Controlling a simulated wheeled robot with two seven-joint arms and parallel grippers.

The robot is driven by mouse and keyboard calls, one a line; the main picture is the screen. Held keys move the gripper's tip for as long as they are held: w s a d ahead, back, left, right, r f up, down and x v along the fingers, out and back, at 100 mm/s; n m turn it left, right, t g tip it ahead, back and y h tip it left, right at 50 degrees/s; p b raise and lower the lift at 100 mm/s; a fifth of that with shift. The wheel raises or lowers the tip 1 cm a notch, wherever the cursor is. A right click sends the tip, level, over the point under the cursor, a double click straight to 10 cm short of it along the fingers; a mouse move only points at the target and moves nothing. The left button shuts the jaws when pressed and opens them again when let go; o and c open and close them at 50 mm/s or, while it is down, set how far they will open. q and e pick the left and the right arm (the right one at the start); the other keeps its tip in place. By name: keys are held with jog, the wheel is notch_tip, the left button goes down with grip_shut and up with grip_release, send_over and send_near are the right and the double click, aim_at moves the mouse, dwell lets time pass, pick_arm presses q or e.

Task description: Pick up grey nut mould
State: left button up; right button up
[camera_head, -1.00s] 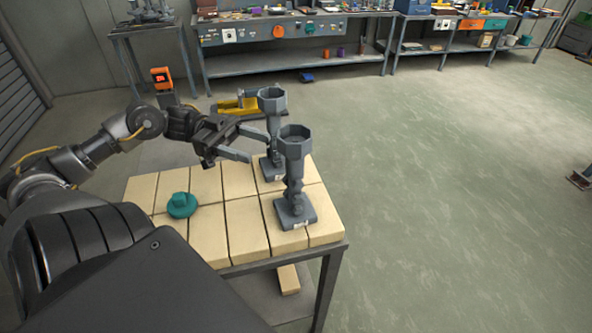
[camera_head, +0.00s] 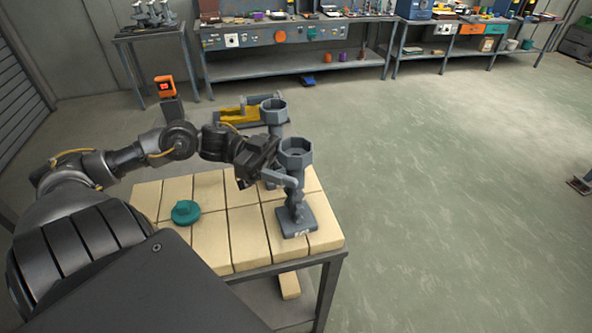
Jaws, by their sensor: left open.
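Two grey octagonal cups on stems with square bases stand upright on the tan-topped table. I cannot tell for certain which is the grey nut mould. The front grey piece (camera_head: 295,158) is near the table's right edge, and the rear grey piece (camera_head: 273,112) is just behind it. My left gripper (camera_head: 268,183) is open, with its fingers low beside the front piece, left of its stem just under the cup. One finger overlaps the stem in the picture; I cannot tell whether it touches. The gripper hides the rear piece's lower part. My right gripper is not in view.
A teal round knobbed piece (camera_head: 185,212) lies on the table's left part (camera_head: 215,227). A yellow and grey item (camera_head: 240,113) is behind the table. An orange device (camera_head: 165,86) stands beyond my arm.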

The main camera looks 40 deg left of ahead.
pick_arm(q)
jog(key=shift+w+d, duration=0.1)
jog(key=shift+d, duration=0.35)
jog(key=shift+c, duration=0.4)
grip_shut()
